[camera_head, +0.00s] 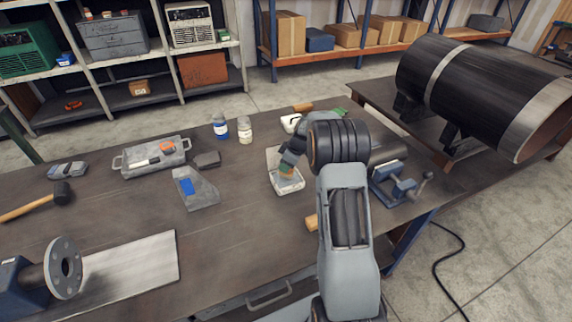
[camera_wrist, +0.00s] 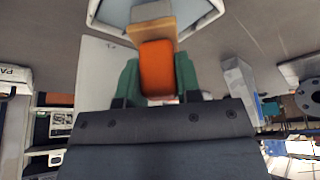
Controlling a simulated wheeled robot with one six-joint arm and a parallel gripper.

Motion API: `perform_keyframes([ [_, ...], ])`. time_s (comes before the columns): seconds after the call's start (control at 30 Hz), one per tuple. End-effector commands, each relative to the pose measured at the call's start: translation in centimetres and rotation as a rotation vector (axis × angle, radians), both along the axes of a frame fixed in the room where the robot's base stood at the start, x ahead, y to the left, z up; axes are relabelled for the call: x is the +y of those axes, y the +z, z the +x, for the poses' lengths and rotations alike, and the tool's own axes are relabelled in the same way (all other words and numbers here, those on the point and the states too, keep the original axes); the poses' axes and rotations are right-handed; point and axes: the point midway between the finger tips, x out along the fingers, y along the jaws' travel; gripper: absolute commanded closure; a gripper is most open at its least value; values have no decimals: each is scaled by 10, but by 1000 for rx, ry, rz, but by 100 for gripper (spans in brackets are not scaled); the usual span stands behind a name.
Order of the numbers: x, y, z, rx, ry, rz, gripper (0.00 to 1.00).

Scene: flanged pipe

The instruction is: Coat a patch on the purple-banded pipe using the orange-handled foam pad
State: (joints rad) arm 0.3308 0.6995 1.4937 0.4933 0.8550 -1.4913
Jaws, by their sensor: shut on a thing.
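My gripper (camera_head: 287,172) is shut on the orange handle (camera_wrist: 157,68) of the foam pad; its green fingers sit on both sides of the handle in the wrist view. The tan foam (camera_wrist: 152,30) points away from my gripper, over a shallow white tray (camera_head: 289,187). Whether the foam touches the tray cannot be told. A large dark pipe (camera_head: 462,82) with pale grey bands lies on supports at the right. A short grey flanged pipe (camera_head: 65,266) stands at the lower left. I see no purple band on either; my arm hides part of the table.

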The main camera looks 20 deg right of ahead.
Motion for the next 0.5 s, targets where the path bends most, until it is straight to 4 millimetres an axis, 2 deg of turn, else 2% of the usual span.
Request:
perform_keyframes([
  [0.5,0,-4,0,0,0,0,87],
])
